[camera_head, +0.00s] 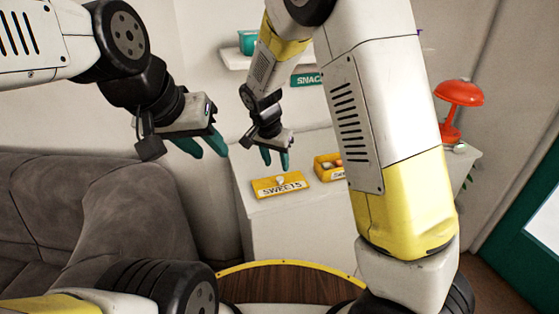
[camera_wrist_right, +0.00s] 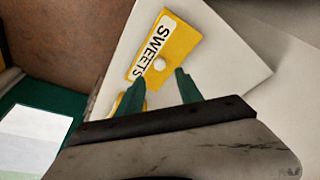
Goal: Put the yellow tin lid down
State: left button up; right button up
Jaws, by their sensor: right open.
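The yellow tin lid (camera_head: 290,181), labelled SWEETS and with a small pale knob, lies on the white cabinet top. It also shows in the right wrist view (camera_wrist_right: 180,45). My right gripper (camera_head: 275,160) is open and empty, above and apart from the lid. In the right wrist view its fingertips (camera_wrist_right: 160,73) appear on either side of the knob without gripping it. My left gripper (camera_head: 204,150) is open and empty, off to the left over the sofa side. A yellow tin (camera_head: 324,175) stands right of the lid, partly hidden by my arm.
The white cabinet (camera_head: 290,225) has bare top around the lid. A red lamp (camera_head: 459,93) stands at its right. A wall shelf (camera_head: 231,60) with a teal pot (camera_head: 247,41) is behind. A grey sofa (camera_head: 110,205) fills the left.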

jog(key=s+d+r+n+y, duration=0.1)
jog(key=s+d+r+y, duration=0.1)
jog(key=s+d+r, duration=0.5)
jog(key=s+d+r+n+y, duration=0.1)
jog(key=s+d+r, duration=0.35)
jog(key=r, duration=0.45)
jog(key=s+d+r+n+t, duration=0.3)
jog(key=s+d, duration=0.2)
jog(key=s, duration=0.6)
jog(key=shift+s+d+r+n+y, duration=0.15)
jog(key=shift+s+r+n+y, duration=0.05)
jog(key=shift+s+n+y, duration=0.1)
dwell(3.8)
